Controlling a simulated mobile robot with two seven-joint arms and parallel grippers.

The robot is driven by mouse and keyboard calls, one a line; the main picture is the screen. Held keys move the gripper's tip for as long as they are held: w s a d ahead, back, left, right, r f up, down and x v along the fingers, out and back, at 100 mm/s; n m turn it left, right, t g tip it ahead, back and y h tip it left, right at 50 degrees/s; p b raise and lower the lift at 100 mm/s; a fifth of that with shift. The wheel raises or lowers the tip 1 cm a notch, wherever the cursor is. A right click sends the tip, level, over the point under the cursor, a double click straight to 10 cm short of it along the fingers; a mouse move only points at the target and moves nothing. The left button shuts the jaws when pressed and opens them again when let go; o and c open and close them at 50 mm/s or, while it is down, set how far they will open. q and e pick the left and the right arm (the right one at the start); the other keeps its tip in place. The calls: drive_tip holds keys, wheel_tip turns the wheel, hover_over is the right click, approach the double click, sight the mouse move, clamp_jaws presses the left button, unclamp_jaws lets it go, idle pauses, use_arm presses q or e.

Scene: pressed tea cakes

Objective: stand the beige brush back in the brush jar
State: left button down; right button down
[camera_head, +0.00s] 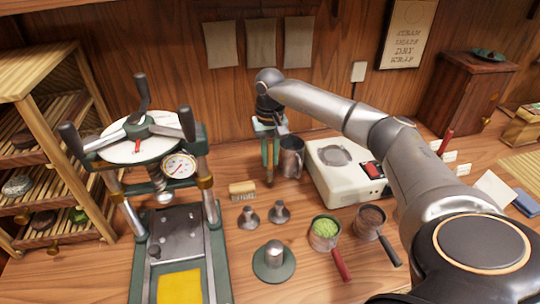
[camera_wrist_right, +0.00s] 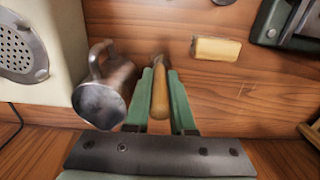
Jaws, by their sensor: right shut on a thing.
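My right gripper (camera_head: 268,140) has green fingers pointing down, and it is just left of a metal mug with a handle (camera_head: 291,157). In the right wrist view the fingers (camera_wrist_right: 160,100) are shut on the brush's tan handle (camera_wrist_right: 159,97). The brush's lower end (camera_head: 268,178) shows below the fingers in the head view; its bristles are not clear. The mug (camera_wrist_right: 105,95) stands beside the gripper, apart from the brush. It is the only jar-like vessel I see; I cannot tell whether it is the brush jar. My left gripper is out of view.
A white scale-like device (camera_head: 345,172) stands right of the mug. Small metal weights (camera_head: 248,216), two handled cups (camera_head: 325,233) and a press (camera_head: 180,230) occupy the front. The wooden wall is close behind.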

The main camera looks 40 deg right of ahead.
drive_tip(key=shift+f, duration=0.1)
idle(0.3)
drive_tip(key=c, duration=0.7)
unclamp_jaws()
wheel_tip(320, 180, up, 13)
drive_tip(key=shift+f, duration=0.2)
idle(0.4)
